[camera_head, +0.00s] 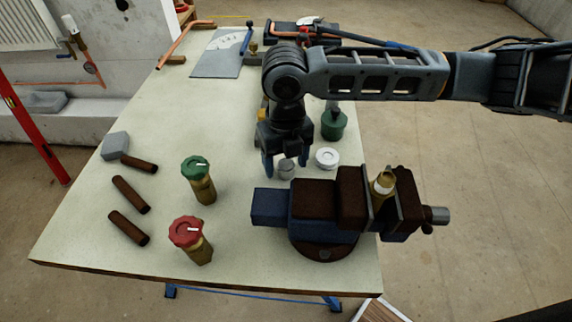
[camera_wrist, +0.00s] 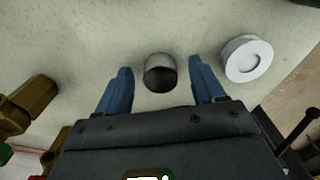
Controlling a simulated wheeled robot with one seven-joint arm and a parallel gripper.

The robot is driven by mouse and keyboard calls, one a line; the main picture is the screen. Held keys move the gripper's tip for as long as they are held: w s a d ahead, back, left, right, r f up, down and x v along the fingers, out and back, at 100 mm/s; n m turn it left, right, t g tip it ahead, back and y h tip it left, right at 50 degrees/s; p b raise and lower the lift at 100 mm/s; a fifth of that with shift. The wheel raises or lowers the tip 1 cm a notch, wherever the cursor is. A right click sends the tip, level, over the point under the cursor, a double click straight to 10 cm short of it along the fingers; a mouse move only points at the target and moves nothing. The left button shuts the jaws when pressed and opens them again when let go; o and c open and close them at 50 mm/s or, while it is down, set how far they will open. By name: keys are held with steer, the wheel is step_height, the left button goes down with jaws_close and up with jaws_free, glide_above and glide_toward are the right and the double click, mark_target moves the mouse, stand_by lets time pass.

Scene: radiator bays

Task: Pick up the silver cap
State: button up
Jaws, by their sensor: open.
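The silver cap (camera_head: 286,169) is a small grey metal cylinder on the pale bench top, just behind the vise. In the wrist view the silver cap (camera_wrist: 160,72) shows a shiny side and a dark face, and lies between and a little beyond the fingertips. My gripper (camera_head: 286,166) points down over it with its blue fingers apart. In the wrist view my gripper (camera_wrist: 160,82) is open and nothing is held.
A white round cap (camera_head: 327,157) lies close to the right. The blue and brown vise (camera_head: 330,205) stands right in front, gripping a brass fitting (camera_head: 382,184). Green-topped (camera_head: 198,180) and red-topped (camera_head: 191,240) brass valves stand to the left. A green bottle (camera_head: 333,124) stands behind.

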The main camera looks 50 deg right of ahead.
steer(key=shift+c, duration=0.4)
steer(key=c, duration=1.1)
steer(key=shift+o, duration=0.2)
steer(key=shift+r, duration=0.1)
